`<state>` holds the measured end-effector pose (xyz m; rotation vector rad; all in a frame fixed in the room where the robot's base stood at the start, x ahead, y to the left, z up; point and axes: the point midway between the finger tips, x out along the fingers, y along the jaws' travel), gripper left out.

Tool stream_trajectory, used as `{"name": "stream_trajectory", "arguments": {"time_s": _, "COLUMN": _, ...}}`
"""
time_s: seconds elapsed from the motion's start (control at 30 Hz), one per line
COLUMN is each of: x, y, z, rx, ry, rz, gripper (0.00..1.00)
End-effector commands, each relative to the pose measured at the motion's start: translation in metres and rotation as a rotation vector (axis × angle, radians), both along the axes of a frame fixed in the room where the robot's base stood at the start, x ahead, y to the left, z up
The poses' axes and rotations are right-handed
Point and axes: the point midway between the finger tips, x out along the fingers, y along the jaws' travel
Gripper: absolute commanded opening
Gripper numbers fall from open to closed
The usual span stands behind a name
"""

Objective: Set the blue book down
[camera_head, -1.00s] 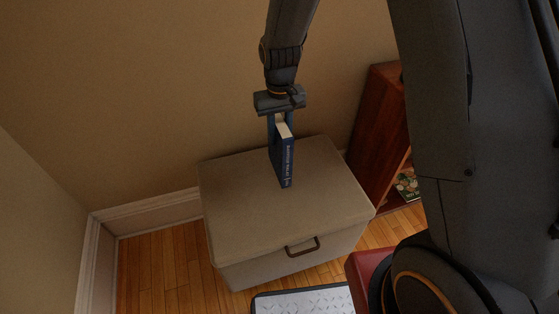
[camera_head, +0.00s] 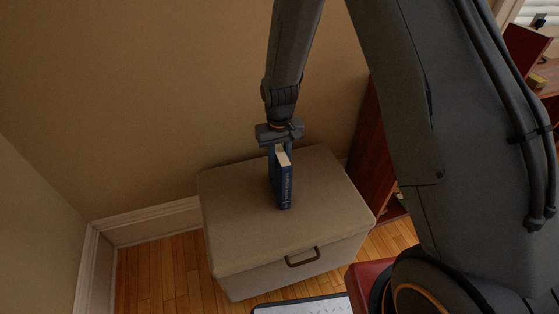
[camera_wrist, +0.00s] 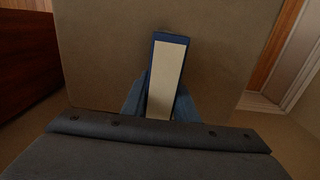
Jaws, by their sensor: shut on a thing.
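The blue book (camera_head: 284,188) is upright, its spine facing my head camera, over the beige box seat (camera_head: 235,215). My gripper (camera_head: 280,148) is shut on the top of the book from above. The book's lower end is at or just above the box top; I cannot tell whether it touches. In the wrist view the book (camera_wrist: 166,75) shows its pale page edges between the fingers (camera_wrist: 160,106), with the box top (camera_wrist: 100,60) beyond it. The finger tips are partly hidden by the book.
The box has a dark handle (camera_head: 302,257) on its front and stands near the tan wall (camera_head: 150,100). A reddish-brown wooden shelf (camera_head: 372,150) stands close on the right. The box top around the book is clear. Wooden floor (camera_head: 160,275) lies to the left.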

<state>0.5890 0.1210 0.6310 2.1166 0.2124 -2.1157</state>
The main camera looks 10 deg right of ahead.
Motion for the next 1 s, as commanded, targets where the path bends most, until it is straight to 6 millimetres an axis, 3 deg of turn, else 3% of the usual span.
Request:
{"name": "stream_trajectory", "arguments": {"time_s": 0.03, "x": 0.000, "y": 0.000, "z": -0.001, "rx": 0.000, "ry": 0.000, "rz": 0.000, "gripper": 0.28}}
{"name": "stream_trajectory", "arguments": {"time_s": 0.13, "x": 0.000, "y": 0.000, "z": -0.001, "rx": 0.000, "ry": 0.000, "rz": 0.000, "gripper": 0.45}}
{"name": "stream_trajectory", "arguments": {"time_s": 0.57, "x": 0.001, "y": 0.000, "z": 0.009, "rx": 0.000, "ry": -0.002, "rz": 0.000, "gripper": 0.45}}
{"name": "stream_trajectory", "arguments": {"time_s": 1.0, "x": 0.001, "y": 0.000, "z": 0.092, "rx": 0.001, "ry": -0.003, "rz": 0.000, "gripper": 0.45}}
